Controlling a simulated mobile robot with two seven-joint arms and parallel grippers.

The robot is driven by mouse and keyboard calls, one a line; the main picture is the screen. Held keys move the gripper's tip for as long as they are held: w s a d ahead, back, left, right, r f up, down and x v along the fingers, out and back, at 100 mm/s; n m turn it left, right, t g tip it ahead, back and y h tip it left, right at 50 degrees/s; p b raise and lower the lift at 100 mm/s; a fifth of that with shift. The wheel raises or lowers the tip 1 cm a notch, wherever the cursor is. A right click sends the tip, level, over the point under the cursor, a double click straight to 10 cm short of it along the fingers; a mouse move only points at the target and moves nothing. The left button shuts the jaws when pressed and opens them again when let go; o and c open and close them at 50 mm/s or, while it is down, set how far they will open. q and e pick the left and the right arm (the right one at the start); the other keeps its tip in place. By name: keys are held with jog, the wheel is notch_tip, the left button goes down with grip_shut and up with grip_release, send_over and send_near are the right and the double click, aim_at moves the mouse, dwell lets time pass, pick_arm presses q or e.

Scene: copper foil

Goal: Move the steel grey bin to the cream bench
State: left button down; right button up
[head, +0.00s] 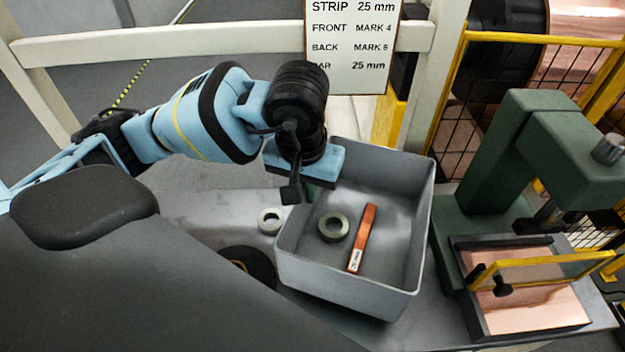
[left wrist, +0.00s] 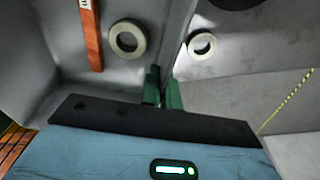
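The steel grey bin (head: 352,283) stands on a grey metal worktop in the head view. Inside it lie a pale grey-green ring (head: 334,227) and a copper strip (head: 363,238) with a white label. My left gripper (head: 292,190) is at the bin's left wall, pointing down. In the left wrist view its two green fingers (left wrist: 163,90) sit close together, one on each side of the bin wall (left wrist: 178,40), and look shut on it. My right gripper is not in view. I cannot tell whether the cream frame (head: 220,41) behind is part of the cream bench.
A second ring (head: 270,221) and a dark round object (head: 248,266) are on the worktop left of the bin. A green press (head: 510,160) stands close on the right. A sign (head: 352,45) and a yellow mesh guard (head: 480,95) are behind.

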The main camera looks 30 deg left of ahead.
aim_at(309, 209)
pick_arm(q)
jog(key=shift+f, duration=0.35)
jog(key=shift+w+f, duration=0.1)
jog(key=shift+f, duration=1.65)
jog(key=shift+f, duration=0.2)
jog(key=c, duration=2)
grip_release()
jog(key=shift+f, duration=0.1)
jog(key=shift+c, duration=0.2)
jog(key=o, duration=0.4)
